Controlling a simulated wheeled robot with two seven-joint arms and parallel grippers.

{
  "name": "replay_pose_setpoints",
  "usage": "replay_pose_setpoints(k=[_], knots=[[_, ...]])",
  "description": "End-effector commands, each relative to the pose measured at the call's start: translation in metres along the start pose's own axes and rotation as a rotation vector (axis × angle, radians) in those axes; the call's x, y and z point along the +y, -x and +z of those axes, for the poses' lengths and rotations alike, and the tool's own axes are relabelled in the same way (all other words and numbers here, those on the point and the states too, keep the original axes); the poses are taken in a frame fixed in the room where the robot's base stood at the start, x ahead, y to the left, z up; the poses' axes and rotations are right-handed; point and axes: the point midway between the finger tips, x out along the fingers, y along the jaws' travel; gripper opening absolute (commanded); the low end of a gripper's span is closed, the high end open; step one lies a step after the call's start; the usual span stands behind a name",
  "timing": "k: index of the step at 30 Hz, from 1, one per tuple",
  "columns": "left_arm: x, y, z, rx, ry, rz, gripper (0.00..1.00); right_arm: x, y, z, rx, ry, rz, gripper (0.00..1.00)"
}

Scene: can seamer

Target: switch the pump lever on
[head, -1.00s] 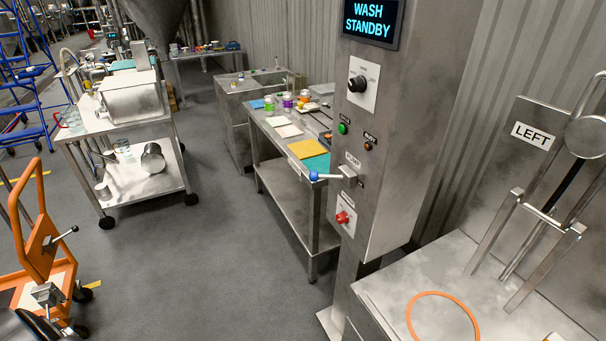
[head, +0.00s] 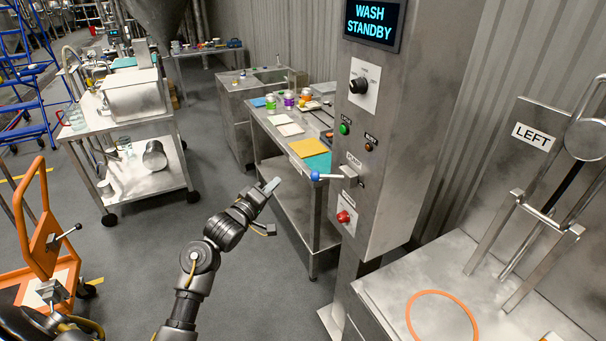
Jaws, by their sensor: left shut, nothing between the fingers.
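The pump lever (head: 330,177) sticks out to the left from the front of the steel control column (head: 385,130). It lies about level, with a blue knob (head: 315,176) at its free end and a small metal block at its base. A PUMP label (head: 353,160) sits just above it. My left gripper (head: 272,185) is shut and empty, to the left of the blue knob and apart from it in the picture. My right gripper is not in view.
The column also carries a WASH STANDBY screen (head: 374,22), a black rotary knob (head: 359,85), a green button (head: 344,128) and a red button (head: 343,217). A steel bench (head: 290,185) with coloured boards stands behind. A steel table (head: 380,290) is at lower right.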

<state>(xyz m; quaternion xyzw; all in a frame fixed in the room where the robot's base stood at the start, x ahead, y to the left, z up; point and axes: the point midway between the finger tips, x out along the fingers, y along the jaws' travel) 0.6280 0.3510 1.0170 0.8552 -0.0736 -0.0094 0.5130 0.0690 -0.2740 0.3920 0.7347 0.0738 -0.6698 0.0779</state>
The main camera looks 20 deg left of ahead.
Motion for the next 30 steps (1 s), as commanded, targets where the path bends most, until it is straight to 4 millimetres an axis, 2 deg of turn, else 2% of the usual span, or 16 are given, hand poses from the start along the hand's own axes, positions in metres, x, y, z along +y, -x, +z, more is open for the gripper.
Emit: replay_pose_setpoints(k=[1, 3, 9, 22, 26, 30], knots=[[0.010, 0.003, 0.000, -0.005, 0.060, 0.018, 0.00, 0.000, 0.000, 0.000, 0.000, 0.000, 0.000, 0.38], [0.016, 0.004, 0.003, -0.018, 0.144, 0.025, 0.00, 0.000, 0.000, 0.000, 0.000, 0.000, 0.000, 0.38], [0.014, 0.004, 0.005, -0.027, 0.293, 0.015, 0.00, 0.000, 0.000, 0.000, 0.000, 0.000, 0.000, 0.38], [0.014, 0.002, 0.005, -0.027, 0.315, 0.014, 0.00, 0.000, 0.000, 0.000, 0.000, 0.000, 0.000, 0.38], [0.015, -0.008, 0.005, -0.026, 0.316, 0.014, 0.00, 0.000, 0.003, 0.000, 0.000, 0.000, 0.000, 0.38], [0.017, -0.031, 0.005, -0.026, 0.316, 0.015, 0.00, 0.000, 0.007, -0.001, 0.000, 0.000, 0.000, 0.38]])
